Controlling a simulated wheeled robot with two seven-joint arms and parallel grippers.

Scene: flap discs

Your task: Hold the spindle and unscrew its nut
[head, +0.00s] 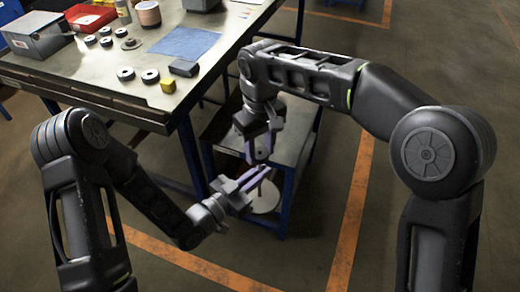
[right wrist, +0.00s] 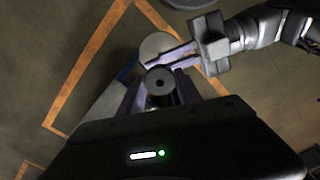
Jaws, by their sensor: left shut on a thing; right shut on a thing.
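A dark round piece with a small central hole, which I take to be the nut (right wrist: 160,83), sits between the fingers of my right gripper (right wrist: 157,90) in the right wrist view. In the head view my right gripper (head: 259,154) points down, shut on it. My left gripper (head: 254,178) comes in from the lower left, just below the right one. Its fingers (right wrist: 165,57) also show in the right wrist view, close beyond the nut, shut on the spindle. The spindle is mostly hidden by the fingers, and its thread cannot be made out.
A pale round disc (head: 262,198) is low behind the grippers. A lower shelf unit (head: 292,140) stands close behind my right gripper. Floor at right is clear.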

